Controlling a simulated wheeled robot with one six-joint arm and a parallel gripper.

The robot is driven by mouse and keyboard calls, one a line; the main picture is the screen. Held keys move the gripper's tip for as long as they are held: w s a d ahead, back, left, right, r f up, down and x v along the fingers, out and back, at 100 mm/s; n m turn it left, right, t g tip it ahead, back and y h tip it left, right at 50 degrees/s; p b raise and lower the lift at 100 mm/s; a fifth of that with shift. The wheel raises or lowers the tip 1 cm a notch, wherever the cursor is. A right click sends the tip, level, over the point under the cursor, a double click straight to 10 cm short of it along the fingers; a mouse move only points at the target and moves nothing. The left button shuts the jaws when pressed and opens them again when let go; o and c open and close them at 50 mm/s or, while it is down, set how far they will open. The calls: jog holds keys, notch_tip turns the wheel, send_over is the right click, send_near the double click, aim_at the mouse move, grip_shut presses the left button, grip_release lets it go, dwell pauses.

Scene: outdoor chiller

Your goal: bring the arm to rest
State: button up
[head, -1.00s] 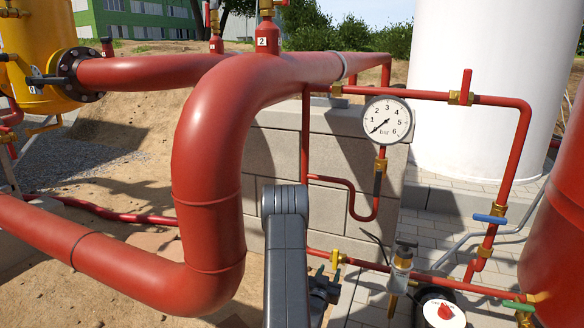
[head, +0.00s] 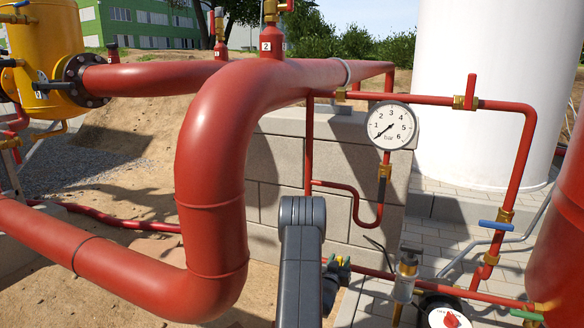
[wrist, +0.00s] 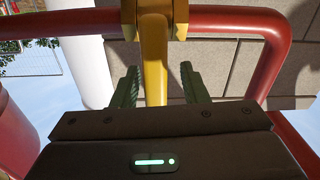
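My arm (head: 300,265) rises from the bottom middle of the head view, in front of the low wall. My gripper (wrist: 160,85) shows in the wrist view with its two dark green fingers apart. A yellow lever or bar (wrist: 153,62) stands between the fingers, with a visible gap on each side. It hangs from a brass-coloured fitting on a red pipe (wrist: 225,20). In the head view the gripper end is mostly hidden behind my arm; a dark part, with small yellow and green bits near it, shows just right of the arm.
A thick red pipe (head: 212,160) bends down close left of my arm. A pressure gauge (head: 391,125), a thin red pipe loop (head: 518,160) with a blue-handled valve (head: 497,225), and a red-knobbed round device (head: 445,314) stand to the right. A white tank (head: 485,90) is behind.

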jog(key=shift+d+f+b, duration=0.1)
jog(key=shift+d+b, duration=0.05)
jog(key=shift+b, duration=0.25)
jog(key=shift+s+d+m+b, duration=0.1)
jog(key=shift+m+b, duration=0.2)
jog(key=shift+m, duration=0.1)
jog(key=p+v, duration=0.3)
jog(key=v, duration=1)
jog(key=b+x, duration=0.3)
jog(key=x, duration=1)
jog(key=shift+a+r+n+p, duration=0.2)
jog(key=shift+r+n+p, duration=0.1)
jog(key=shift+p, duration=0.55)
jog(key=shift+w+a+f+n+p, duration=0.2)
jog(key=shift+n+p, duration=0.2)
jog(key=shift+n, duration=0.2)
